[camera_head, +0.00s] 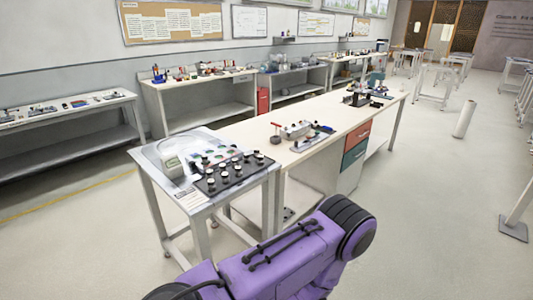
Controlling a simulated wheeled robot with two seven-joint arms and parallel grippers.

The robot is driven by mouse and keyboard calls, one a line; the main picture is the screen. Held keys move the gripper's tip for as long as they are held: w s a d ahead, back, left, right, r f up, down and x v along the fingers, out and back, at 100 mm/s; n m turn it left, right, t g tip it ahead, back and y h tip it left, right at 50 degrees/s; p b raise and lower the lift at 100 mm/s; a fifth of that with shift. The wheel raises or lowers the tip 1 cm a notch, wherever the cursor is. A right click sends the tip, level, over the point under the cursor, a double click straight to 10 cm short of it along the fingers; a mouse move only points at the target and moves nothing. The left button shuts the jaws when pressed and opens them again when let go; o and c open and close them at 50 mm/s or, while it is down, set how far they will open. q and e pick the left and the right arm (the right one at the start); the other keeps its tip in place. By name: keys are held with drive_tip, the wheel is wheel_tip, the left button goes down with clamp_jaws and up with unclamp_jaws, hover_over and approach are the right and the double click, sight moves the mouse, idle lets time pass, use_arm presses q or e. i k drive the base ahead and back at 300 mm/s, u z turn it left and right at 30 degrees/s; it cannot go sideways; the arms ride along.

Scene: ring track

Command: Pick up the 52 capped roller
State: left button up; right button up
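A black board (237,183) lies on the near grey table, bearing several small pieces with white and black caps. I cannot read any number on them, so I cannot tell which is the 52 capped roller. Neither of my grippers shows. A purple arm link of mine with a black joint fills the bottom middle, in front of the table.
The near table (148,156) also holds a pale device (172,163) behind the board. A long workbench (345,118) with fixtures (300,133) and drawers adjoins it. Other benches (200,84) line the wall. A white cylinder (464,119) stands on the floor.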

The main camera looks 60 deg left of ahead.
sight(261, 162)
drive_tip(key=u, duration=0.35)
drive_tip(key=i, duration=1.85)
drive_tip(key=u, duration=1.4)
drive_tip(key=i, duration=0.9)
drive_tip(key=u, duration=1)
